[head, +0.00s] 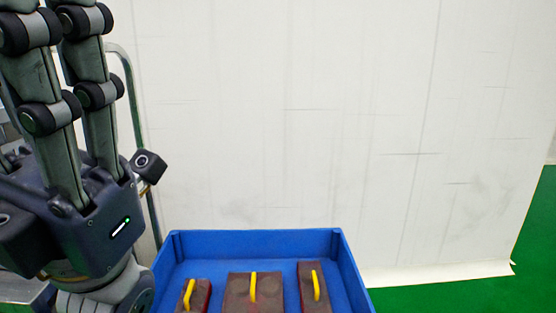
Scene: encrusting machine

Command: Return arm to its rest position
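My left gripper (58,30) fills the left side of the head view, with its dark palm low and its long jointed fingers pointing straight up. The fingers look extended and apart, with nothing visible between them. The top of the picture cuts off their tips. The gripper is at the left of the blue crate, and they do not appear to touch. My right gripper is not in view.
A blue crate (255,241) at the bottom holds brown blocks with yellow handles (253,287). A white panel (300,120) stands behind it. Green floor (450,297) is clear at the right. A grey metal tube frame (128,75) stands behind my gripper.

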